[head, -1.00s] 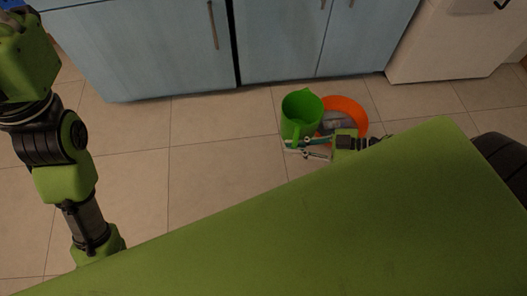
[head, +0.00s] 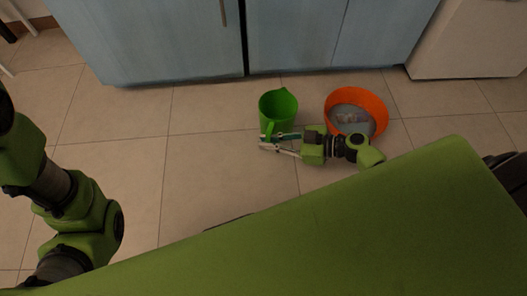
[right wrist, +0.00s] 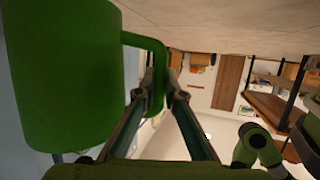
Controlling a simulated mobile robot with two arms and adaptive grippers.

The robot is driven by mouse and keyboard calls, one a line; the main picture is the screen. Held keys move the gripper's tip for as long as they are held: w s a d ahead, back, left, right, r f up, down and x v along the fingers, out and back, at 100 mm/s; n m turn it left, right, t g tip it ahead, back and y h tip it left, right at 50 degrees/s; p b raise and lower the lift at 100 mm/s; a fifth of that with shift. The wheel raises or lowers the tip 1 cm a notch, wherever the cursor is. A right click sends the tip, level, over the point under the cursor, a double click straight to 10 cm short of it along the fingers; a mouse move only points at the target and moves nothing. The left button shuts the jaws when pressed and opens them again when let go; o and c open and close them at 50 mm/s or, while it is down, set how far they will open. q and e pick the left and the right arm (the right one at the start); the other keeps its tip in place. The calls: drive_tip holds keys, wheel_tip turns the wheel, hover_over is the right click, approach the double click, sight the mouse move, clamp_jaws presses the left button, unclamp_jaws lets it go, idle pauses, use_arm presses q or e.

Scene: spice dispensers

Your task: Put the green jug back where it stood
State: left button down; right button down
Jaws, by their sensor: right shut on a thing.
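The green jug (head: 279,106) is upright, its open top facing up, left of the orange bowl in the head view. My right gripper (head: 265,142) is shut on its handle (head: 269,130). In the right wrist view the jug (right wrist: 65,75) fills the upper left, and its handle (right wrist: 158,75) runs between the two fingertips (right wrist: 157,92). I cannot tell whether the jug's base touches the floor. My left arm (head: 75,215) shows at the left edge of the head view, but its gripper is out of the picture.
The orange bowl (head: 379,109), with greyish contents, stands on the tiled floor (head: 205,150) beside my right arm. Blue cabinets (head: 160,40) and a white appliance (head: 470,40) line the back. Floor left of the jug is clear.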

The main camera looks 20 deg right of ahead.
drive_tip(key=f+b, duration=0.1)
drive_tip(key=w+f+b, duration=0.1)
drive_tip(key=f, duration=0.1)
drive_tip(key=a+f+b, duration=0.1)
drive_tip(key=f, duration=0.1)
drive_tip(key=shift+w+f, duration=0.2)
drive_tip(key=shift+w, duration=0.1)
drive_tip(key=shift+r, duration=0.1)
drive_tip(key=shift+f, duration=0.2)
drive_tip(key=c, duration=2.1)
unclamp_jaws()
drive_tip(key=shift+c, duration=0.2)
drive_tip(key=shift+r, duration=0.1)
